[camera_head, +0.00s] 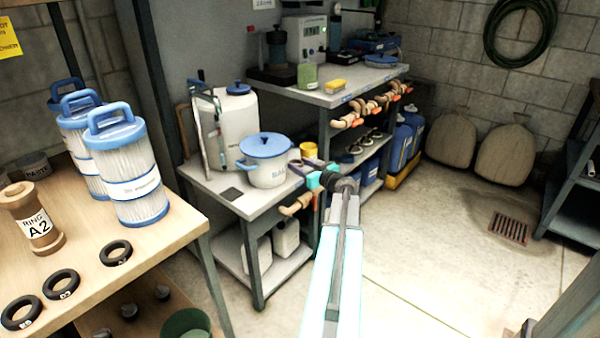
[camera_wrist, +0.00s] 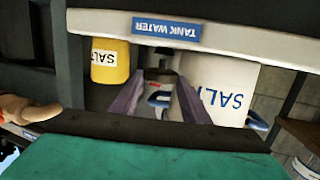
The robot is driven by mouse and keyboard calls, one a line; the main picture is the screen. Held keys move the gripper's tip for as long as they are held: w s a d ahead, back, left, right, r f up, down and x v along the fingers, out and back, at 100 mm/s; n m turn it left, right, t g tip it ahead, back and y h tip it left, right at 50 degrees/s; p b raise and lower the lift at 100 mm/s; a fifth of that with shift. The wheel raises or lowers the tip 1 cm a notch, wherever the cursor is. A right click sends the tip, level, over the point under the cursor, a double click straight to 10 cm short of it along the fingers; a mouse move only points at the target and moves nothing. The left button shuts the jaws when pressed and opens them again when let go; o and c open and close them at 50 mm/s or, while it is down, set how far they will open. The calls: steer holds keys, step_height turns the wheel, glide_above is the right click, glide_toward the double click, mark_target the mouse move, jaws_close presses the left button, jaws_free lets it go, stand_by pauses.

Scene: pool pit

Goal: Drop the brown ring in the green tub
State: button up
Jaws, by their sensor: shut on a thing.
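My gripper (camera_head: 308,165) is out over the front right corner of the low grey table. In the wrist view its two grey-purple fingers (camera_wrist: 158,82) close on a small dark brownish piece (camera_wrist: 160,75). It looks like the brown ring seen edge-on, but it is small and partly hidden by the fingers. A dark green round tub (camera_head: 186,322) shows at the bottom edge of the head view, below the wooden bench and left of my arm. It is cut off by the frame, and I cannot see all of its inside.
The wooden bench (camera_head: 185,225) holds several dark labelled rings, a brown spool (camera_head: 35,218) marked RING A2 and blue-capped filters (camera_head: 135,185). A blue-lidded salt pot (camera_head: 267,165) and a yellow tub (camera_head: 308,149) stand close to my gripper. Bare floor (camera_head: 440,240) is at the right.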

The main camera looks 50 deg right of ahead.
steer(key=shift+w+d, duration=0.45)
steer(key=shift+f, duration=1.8)
steer(key=shift+f+b, duration=0.15)
steer(key=shift+b, duration=0.3)
steer(key=o, duration=0.7)
steer(key=shift+o, duration=0.2)
steer(key=shift+r+p, duration=0.25)
steer(key=shift+p, duration=0.2)
steer(key=v, duration=1.2)
